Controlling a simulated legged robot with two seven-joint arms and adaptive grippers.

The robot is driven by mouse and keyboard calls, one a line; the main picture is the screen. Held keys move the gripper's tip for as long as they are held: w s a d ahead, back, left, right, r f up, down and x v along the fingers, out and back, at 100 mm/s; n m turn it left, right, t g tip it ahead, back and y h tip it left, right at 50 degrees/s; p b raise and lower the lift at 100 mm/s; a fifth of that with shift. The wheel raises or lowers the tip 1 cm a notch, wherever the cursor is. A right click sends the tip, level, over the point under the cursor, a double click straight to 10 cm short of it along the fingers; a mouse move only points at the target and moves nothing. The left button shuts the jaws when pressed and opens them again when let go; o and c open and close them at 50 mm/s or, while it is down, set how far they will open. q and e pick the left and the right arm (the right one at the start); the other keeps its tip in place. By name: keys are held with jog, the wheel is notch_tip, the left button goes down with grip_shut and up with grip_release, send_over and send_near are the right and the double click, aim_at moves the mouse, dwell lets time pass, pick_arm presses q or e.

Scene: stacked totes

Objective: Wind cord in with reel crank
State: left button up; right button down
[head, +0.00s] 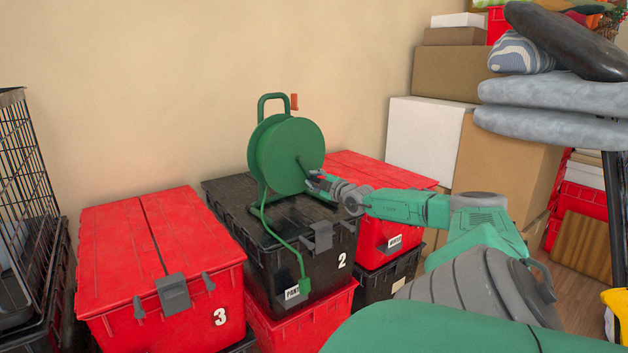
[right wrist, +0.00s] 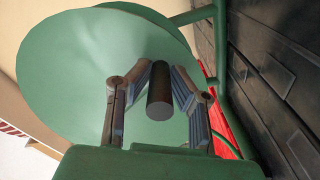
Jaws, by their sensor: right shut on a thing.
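The green cord reel (head: 287,158) stands upright on the black tote (head: 318,262) marked 2, its round disc facing me. A short crank arm (head: 302,165) shows on the disc. The green cord (head: 277,232) runs from the reel's lower part across the lid and hangs over the front, ending in a green plug (head: 304,286). My right gripper (head: 316,182) is at the disc's lower right. In the right wrist view, its fingers (right wrist: 160,72) are shut on the dark cylindrical crank handle (right wrist: 159,96), with the disc behind. My left gripper is not in view.
A red tote (head: 165,262) marked 3 stands at left, beside a wire cage (head: 25,190). Another red tote (head: 385,172) is behind my right arm. Cardboard boxes (head: 500,165) and grey cushions (head: 550,105) are stacked at right. The wall (head: 200,90) is close behind the reel.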

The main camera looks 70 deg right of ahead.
jog(key=shift+s+f, duration=0.1)
jog(key=shift+f, duration=0.15)
jog(key=c, duration=1.5)
grip_release()
jog(key=shift+o, duration=0.2)
jog(key=v, duration=1.2)
jog(key=shift+d+f, duration=0.1)
